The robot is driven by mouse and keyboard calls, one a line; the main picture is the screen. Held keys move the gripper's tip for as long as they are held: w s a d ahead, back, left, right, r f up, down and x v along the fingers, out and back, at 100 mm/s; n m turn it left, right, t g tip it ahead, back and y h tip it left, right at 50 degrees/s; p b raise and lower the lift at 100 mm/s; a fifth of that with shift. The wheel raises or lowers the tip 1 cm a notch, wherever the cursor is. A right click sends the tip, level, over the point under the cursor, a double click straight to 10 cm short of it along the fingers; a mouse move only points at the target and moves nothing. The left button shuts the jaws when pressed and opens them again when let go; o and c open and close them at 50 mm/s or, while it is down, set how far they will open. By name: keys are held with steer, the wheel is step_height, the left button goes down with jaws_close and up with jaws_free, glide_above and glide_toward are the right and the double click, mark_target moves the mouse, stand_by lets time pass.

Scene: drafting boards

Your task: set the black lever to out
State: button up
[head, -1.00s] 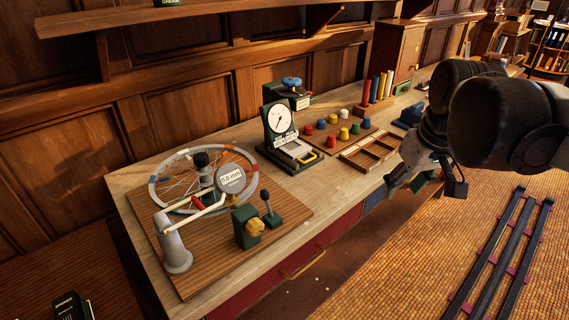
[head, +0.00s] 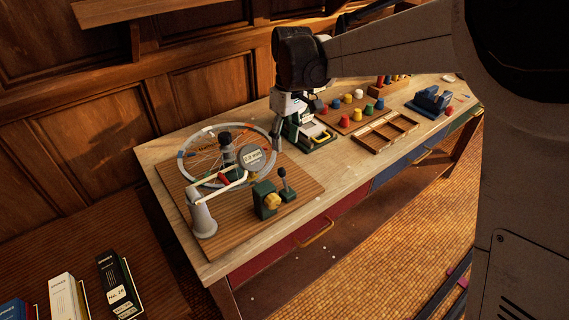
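The black lever (head: 284,178) has a dark knob on a thin stem. It rises from a green base on the wooden board, tilted slightly left at its top; no "out" marking is readable. Just left of it is a green block with a yellow knob (head: 272,201). My gripper (head: 276,143) hangs pointing down above the bench, behind and above the lever, near the right rim of the spoked wheel (head: 181,168). It is apart from the lever and holds nothing I can see. Its fingers are small and partly overlapped, so their opening is unclear.
A dial gauge (head: 252,157) and grey post (head: 203,218) stand at the wheel. Farther right are coloured pegs (head: 344,121), a divided tray (head: 385,132) and a blue device (head: 431,100). The board's front right is clear.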

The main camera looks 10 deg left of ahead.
mark_target(283, 170)
steer(key=f, duration=0.9)
steer(key=s+f+p, duration=0.1)
steer(key=f, duration=0.3)
steer(key=shift+a+f, duration=0.25)
jaws_close()
